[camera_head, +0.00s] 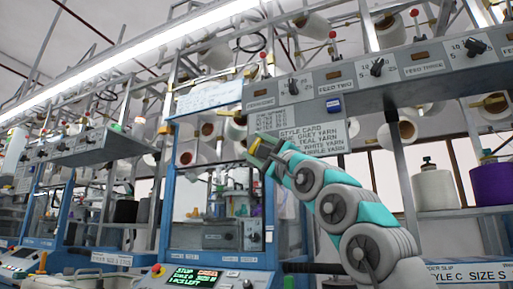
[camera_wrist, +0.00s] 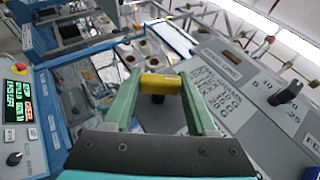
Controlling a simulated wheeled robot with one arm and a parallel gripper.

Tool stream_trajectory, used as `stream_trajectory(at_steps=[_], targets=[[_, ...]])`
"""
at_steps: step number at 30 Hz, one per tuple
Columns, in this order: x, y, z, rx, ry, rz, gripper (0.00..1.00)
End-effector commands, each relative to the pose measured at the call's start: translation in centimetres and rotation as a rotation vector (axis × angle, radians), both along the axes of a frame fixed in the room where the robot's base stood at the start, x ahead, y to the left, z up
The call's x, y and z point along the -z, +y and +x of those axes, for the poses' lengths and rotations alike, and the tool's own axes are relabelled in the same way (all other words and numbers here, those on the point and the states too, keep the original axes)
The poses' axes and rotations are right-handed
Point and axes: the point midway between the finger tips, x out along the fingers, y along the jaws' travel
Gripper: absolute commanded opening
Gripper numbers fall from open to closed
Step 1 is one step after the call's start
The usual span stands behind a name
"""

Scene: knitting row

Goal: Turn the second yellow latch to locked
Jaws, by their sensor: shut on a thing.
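My gripper (camera_head: 266,148) is raised in front of the knitting machine, beside the style card (camera_head: 312,138). In the wrist view my gripper (camera_wrist: 160,92) has its two green fingers closed around a yellow latch (camera_wrist: 160,80), with a dark stub showing below it. The same yellow latch (camera_head: 254,144) shows small at the fingertips in the head view. The fingers and arm partly hide its mount. I cannot tell from its angle whether it stands locked or unlocked.
A grey feed panel with black knobs (camera_head: 377,67) runs above and right of my gripper. A blue-framed machine window (camera_head: 215,205) is below left, over a green display (camera_head: 195,277). A purple yarn cone (camera_head: 491,184) stands on the right shelf.

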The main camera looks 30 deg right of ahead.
Motion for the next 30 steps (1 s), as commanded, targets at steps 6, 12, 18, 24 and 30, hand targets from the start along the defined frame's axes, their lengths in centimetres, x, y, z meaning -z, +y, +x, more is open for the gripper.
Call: stream_trajectory(at_steps=[6,12,18,24,30], targets=[[0.02,0.0,0.01,0.0,0.001,0.0,0.18],[0.04,0.02,0.02,-0.001,0.0,0.001,0.02],[0.35,0.07,0.09,0.0,-0.016,0.015,0.02],[0.85,-0.04,0.21,0.002,-0.084,0.071,0.02],[0.9,0.12,0.19,0.002,-0.211,0.167,0.02]])
